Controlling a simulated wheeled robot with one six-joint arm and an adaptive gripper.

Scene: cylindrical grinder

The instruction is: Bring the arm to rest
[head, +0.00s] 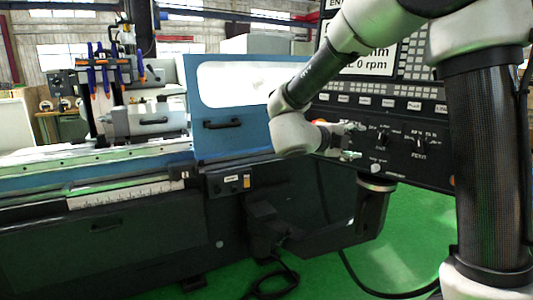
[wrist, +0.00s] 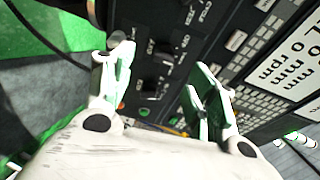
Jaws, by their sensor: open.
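My gripper (head: 357,141) is in front of the lower part of the control panel (head: 385,143) in the head view, with my arm bent over from the right. In the wrist view my gripper (wrist: 158,85) shows two fingers spread apart with nothing between them. The panel's dark face with knobs and keys (wrist: 170,50) lies beyond the fingertips. I cannot tell whether the fingertips touch the panel.
The grinder's blue sliding door (head: 228,136) with a window stands left of the panel. The machine bed (head: 100,180) and grinding parts are at the left. A panel support arm (head: 335,235) and black cables (head: 275,285) sit over the green floor (head: 405,250).

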